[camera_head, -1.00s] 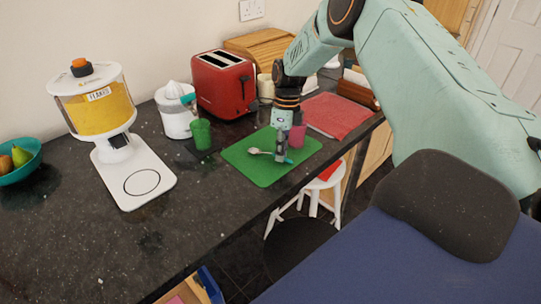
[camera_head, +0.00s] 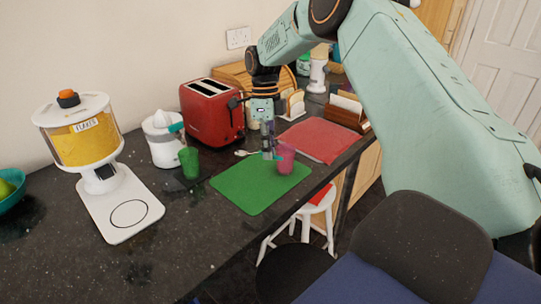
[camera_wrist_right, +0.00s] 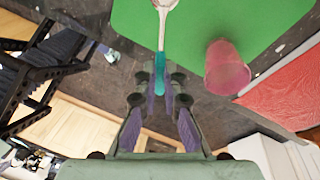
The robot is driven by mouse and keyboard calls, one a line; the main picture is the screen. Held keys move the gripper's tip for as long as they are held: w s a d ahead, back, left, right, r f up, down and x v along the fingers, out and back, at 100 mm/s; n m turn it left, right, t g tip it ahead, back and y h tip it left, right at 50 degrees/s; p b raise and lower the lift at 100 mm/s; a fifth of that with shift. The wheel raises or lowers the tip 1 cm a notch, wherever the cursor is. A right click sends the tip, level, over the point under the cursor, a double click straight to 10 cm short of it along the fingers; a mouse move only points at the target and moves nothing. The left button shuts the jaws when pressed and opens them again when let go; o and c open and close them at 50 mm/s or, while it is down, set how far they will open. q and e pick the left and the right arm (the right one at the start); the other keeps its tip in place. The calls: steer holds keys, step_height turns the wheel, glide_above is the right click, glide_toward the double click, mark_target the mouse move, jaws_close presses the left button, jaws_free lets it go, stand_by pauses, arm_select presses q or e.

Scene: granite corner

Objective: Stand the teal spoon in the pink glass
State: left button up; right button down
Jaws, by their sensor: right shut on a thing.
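My right gripper (camera_head: 269,155) is shut on the teal spoon (camera_wrist_right: 160,68) by its handle, seen from above in the wrist view. The spoon's pale bowl (camera_head: 243,153) points left in the head view, and the spoon lies roughly level, apparently raised above the green board (camera_head: 250,196). The pink glass (camera_head: 286,160) stands upright on the board just right of the gripper. In the wrist view the glass (camera_wrist_right: 227,68) is to the right of the spoon, apart from it. My left gripper is not in view.
A green glass (camera_head: 189,163) stands on a dark mat left of the board, before a white juicer (camera_head: 160,145). A red toaster (camera_head: 211,115) stands behind. A red cloth (camera_head: 321,139) lies to the right. A cereal dispenser (camera_head: 110,200) is at left. The counter's front edge is close to the board.

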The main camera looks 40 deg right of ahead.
steer(key=f+g+h+b, duration=0.1)
steer(key=b, duration=0.1)
steer(key=a+f+n+g+h+b, duration=0.1)
steer(key=w+f+n+g+b, duration=0.1)
steer(key=b, duration=0.1)
steer(key=shift+a+h+b, duration=0.3)
steer(key=shift+h+b, duration=0.05)
steer(key=shift+h, duration=0.05)
steer(key=s+d+n+h+b, duration=0.1)
steer(key=d+n+h+b, duration=0.3)
steer(key=n+h+b, duration=0.1)
step_height(320, 180, up, 16)
steer(key=n+t+h+b, duration=0.4)
steer(key=n+t+h, duration=0.1)
steer(key=h, duration=0.7)
glide_above(259, 153)
steer(key=d, duration=0.8)
steer(key=shift+w+f, duration=0.15)
steer(key=shift+w, duration=0.05)
step_height(259, 153, down, 12)
steer(key=b, duration=0.8)
steer(key=shift+s+a, duration=0.1)
